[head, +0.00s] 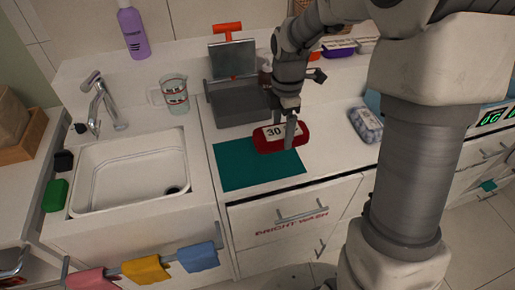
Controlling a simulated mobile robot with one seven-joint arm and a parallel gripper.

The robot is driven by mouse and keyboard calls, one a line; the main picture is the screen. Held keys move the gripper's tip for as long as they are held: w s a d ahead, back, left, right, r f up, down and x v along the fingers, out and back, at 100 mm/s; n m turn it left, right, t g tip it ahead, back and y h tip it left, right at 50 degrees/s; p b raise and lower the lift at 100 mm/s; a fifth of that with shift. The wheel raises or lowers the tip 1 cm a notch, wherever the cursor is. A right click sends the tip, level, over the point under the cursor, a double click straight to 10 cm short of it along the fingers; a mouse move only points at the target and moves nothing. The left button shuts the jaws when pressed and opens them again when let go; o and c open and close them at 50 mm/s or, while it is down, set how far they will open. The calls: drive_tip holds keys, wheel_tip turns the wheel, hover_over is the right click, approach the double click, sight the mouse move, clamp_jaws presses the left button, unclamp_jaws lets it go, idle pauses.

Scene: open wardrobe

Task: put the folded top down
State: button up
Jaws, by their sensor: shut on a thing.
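The folded top (297,137) is a dark red bundle with a white patch that reads "30". My gripper (289,132) reaches down from above and is shut on it. The top overlaps the upper right part of a flat teal mat (240,173) on the white counter. I cannot tell whether the top rests on the mat and counter or is held slightly above. The fingers hide part of the top.
A wrapped pale bundle (366,124) lies to the right. A sink (128,180), measuring jug (174,94) and purple bottle (132,30) are at left.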

sight(257, 135)
drive_tip(key=a+f, duration=0.1)
drive_tip(key=a, duration=0.1)
drive_tip(key=w+a+f, duration=0.1)
drive_tip(key=a, duration=0.1)
drive_tip(key=w+a+f, duration=0.1)
drive_tip(key=a+f, duration=0.1)
drive_tip(key=shift+a, duration=0.1)
drive_tip(key=shift+w+f+b, duration=0.1)
drive_tip(key=shift+f+b, duration=0.35)
drive_tip(key=shift+f, duration=1.5)
